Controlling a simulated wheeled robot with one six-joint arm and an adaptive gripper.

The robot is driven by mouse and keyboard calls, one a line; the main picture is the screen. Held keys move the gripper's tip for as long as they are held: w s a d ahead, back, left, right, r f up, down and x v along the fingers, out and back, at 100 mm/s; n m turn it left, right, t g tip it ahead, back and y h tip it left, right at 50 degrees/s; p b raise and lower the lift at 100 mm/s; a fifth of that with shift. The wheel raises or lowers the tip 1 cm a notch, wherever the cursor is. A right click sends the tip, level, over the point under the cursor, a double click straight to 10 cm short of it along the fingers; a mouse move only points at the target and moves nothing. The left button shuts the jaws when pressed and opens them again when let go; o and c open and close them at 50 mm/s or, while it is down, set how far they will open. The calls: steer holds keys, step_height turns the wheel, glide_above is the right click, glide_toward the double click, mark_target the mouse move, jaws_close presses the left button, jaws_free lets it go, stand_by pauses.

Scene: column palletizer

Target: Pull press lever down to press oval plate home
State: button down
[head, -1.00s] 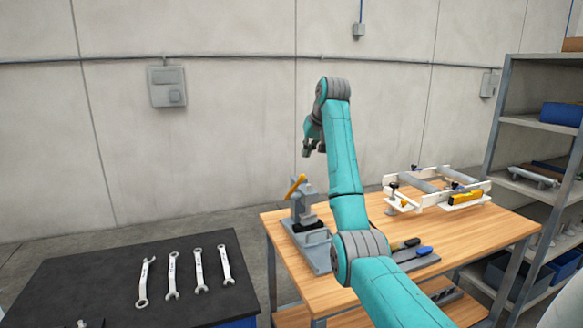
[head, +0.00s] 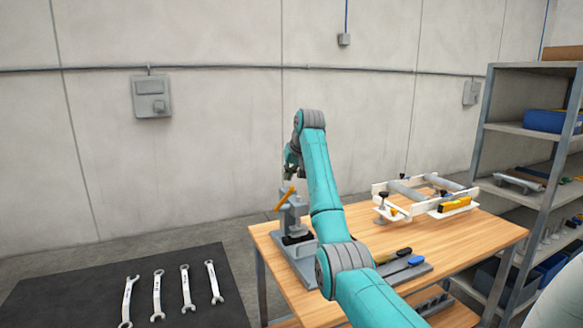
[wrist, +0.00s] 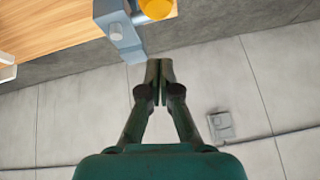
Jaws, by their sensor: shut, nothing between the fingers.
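The press (head: 294,215) is a grey stand at the left end of the wooden table. Its yellow lever (head: 285,197) slants up to the right from the top of the press. In the wrist view the press head (wrist: 118,30) and the lever's yellow end (wrist: 156,8) show at the top edge. My gripper (wrist: 160,62) is shut and empty, just beside the press head and apart from the yellow lever end. In the head view my gripper (head: 290,170) is above the press, partly hidden by my arm. I cannot make out the oval plate.
A dark bench (head: 60,300) with several wrenches stands at the left. Two screwdrivers (head: 400,262) lie on a grey tray right of my arm. A white frame with rollers (head: 425,195) stands at the table's back. A shelf rack (head: 490,140) is at the right.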

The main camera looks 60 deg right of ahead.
steer(key=shift+s+a+f, duration=0.5)
steer(key=shift+f, duration=0.15)
steer(key=shift+s+a+f, duration=0.45)
steer(key=shift+f, duration=0.15)
